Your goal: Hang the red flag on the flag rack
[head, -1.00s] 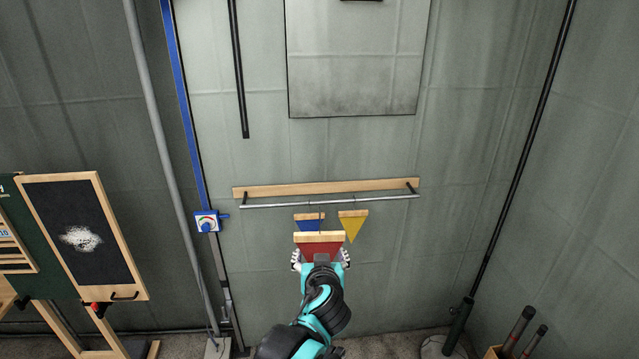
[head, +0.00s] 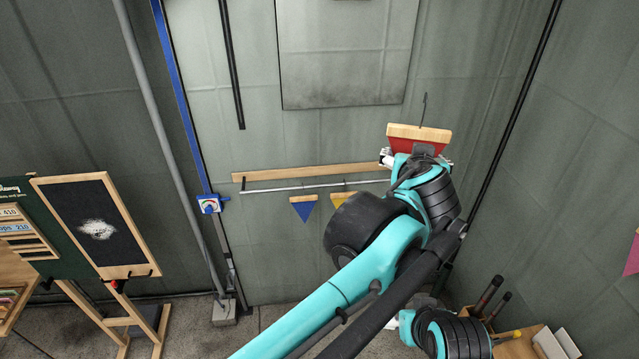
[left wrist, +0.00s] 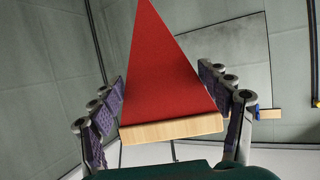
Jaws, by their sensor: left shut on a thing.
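The red flag (head: 414,146) hangs below its wooden bar (head: 420,132), with a thin wire hook (head: 424,105) above. My left gripper (head: 416,157) is shut on it, up and right of the flag rack. The left wrist view shows the red cloth (left wrist: 165,75) between the fingers, the bar nearest the palm. The flag rack is a wooden strip (head: 300,172) on the wall with a metal rail (head: 285,188); my left arm hides its right end. What seems to be my right gripper (head: 395,323) shows low, mostly hidden; its jaws are unclear.
A blue flag (head: 304,208) and a partly hidden yellow flag (head: 341,199) hang on the rail. A black pole (head: 515,120) stands at right. A chalkboard (head: 97,225) stands at left. A crate (head: 520,345) with dark-handled items is at lower right.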

